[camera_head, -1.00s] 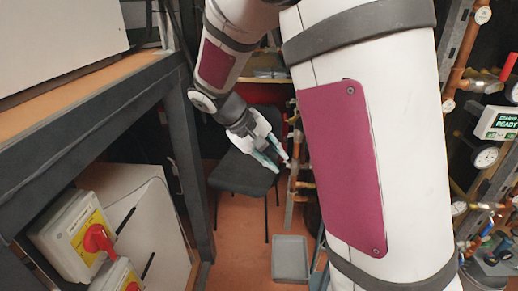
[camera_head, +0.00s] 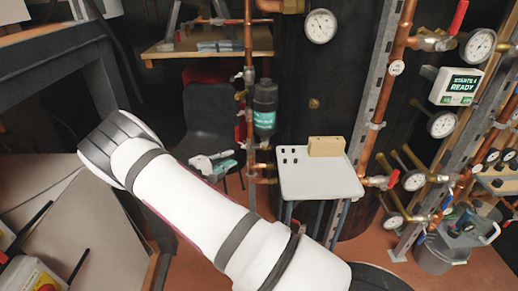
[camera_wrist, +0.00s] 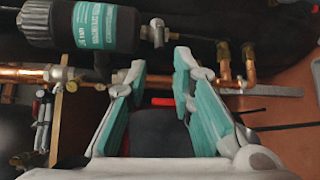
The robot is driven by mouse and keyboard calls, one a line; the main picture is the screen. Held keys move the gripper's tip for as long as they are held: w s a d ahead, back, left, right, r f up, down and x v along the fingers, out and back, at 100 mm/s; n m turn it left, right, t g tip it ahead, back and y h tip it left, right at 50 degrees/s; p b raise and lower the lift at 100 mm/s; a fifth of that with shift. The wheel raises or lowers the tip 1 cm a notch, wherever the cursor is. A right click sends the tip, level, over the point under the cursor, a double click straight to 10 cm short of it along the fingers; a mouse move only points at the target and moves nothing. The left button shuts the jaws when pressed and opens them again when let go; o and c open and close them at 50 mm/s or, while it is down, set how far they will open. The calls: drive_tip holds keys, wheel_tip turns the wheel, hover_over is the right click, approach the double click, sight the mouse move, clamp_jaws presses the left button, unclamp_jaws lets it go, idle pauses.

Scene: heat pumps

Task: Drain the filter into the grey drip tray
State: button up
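The filter (camera_head: 265,108) is a dark upright canister with a teal label, among the copper pipes in the head view. It also shows in the wrist view (camera_wrist: 90,25), lying across the top left, with a small brass-coloured fitting (camera_wrist: 157,32) at its right end. My gripper (camera_wrist: 160,62) is open and empty, its teal fingers spread either side of a gap below the filter in that view. In the head view my gripper (camera_head: 218,165) is to the lower left of the filter, apart from it. The grey drip tray is in neither current view.
A white-topped table (camera_head: 318,178) with a wooden block (camera_head: 326,146) stands right of the filter. Copper pipes, gauges and valves (camera_head: 392,178) fill the right side. A dark chair (camera_head: 208,128) is behind my gripper. A bench (camera_head: 50,50) stands at left.

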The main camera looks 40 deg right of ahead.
sight(252, 148)
drive_tip(key=b+x, duration=0.1)
drive_tip(key=x, duration=1.2)
drive_tip(key=shift+w+d, duration=0.1)
drive_tip(key=shift+d, duration=0.25)
drive_tip(key=shift+f, duration=0.1)
clamp_jaws()
